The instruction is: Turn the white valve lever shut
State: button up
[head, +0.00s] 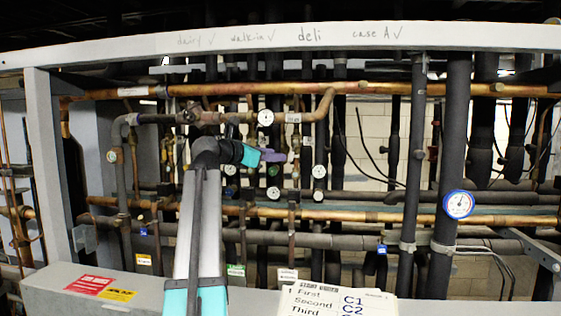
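My arm reaches up from the bottom of the head view, and its teal and dark end bends right among the pipes. My gripper (268,156) seems to be the purplish part at that end, in front of the pipes and gauges. It is too small to tell whether its fingers are open or shut, or whether it touches anything. I cannot make out the white valve lever for certain; it may be hidden behind my arm or too small to see.
Copper pipes (400,90) and dark insulated pipes (450,150) crowd the rack around my arm. Small round gauges (265,117) surround my gripper. A blue-rimmed gauge (458,205) is at right. A grey beam (140,287) and a paper chart (335,301) are in front.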

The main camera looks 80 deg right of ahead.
jog(key=b+v, duration=0.1)
jog(key=v, duration=0.4)
jog(key=shift+w+a+r, duration=0.1)
jog(key=shift+w+a, duration=0.15)
jog(key=shift+a, duration=0.05)
